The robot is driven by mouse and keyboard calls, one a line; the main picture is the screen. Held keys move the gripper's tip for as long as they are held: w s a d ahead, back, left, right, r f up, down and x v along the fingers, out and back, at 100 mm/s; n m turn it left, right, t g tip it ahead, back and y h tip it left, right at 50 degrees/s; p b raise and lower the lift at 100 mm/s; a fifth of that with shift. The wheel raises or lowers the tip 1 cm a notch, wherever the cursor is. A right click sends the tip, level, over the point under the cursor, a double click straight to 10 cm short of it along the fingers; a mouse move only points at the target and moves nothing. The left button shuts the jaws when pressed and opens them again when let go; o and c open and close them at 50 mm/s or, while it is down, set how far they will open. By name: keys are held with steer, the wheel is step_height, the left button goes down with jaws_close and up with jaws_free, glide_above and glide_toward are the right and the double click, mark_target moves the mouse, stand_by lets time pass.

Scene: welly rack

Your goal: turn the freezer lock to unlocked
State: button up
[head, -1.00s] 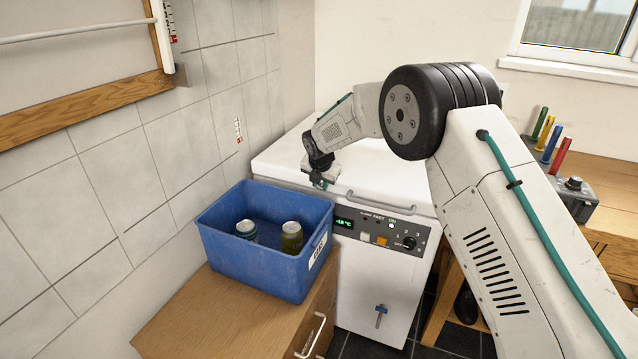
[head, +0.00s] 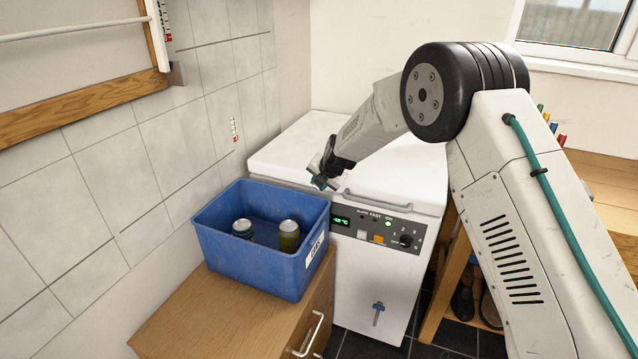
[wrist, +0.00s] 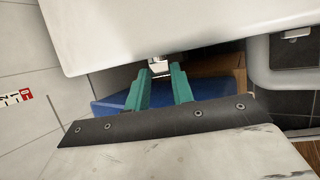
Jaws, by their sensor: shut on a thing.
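The white chest freezer (head: 380,275) stands beyond the wooden cabinet, its lid (head: 400,165) shut. My gripper (head: 318,184) is at the lid's front edge, left of the long grey handle and above the control panel. In the wrist view my gripper's two teal fingers (wrist: 160,75) point at the freezer's front. They are shut on a small shiny metal piece, which appears to be the freezer lock (wrist: 158,66), just below the lid's edge. The fingers hide most of it, so I cannot read its position. In the head view my wrist and the crate hide it.
A blue crate (head: 245,265) with two cans stands on the wooden cabinet (head: 190,315), close below my gripper. The lid handle (head: 375,202) is just right of it. A tiled wall is left.

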stand_by(0.4)
steer(key=o, duration=1)
steer(key=shift+v, duration=3.9)
steer(key=shift+f, duration=0.1)
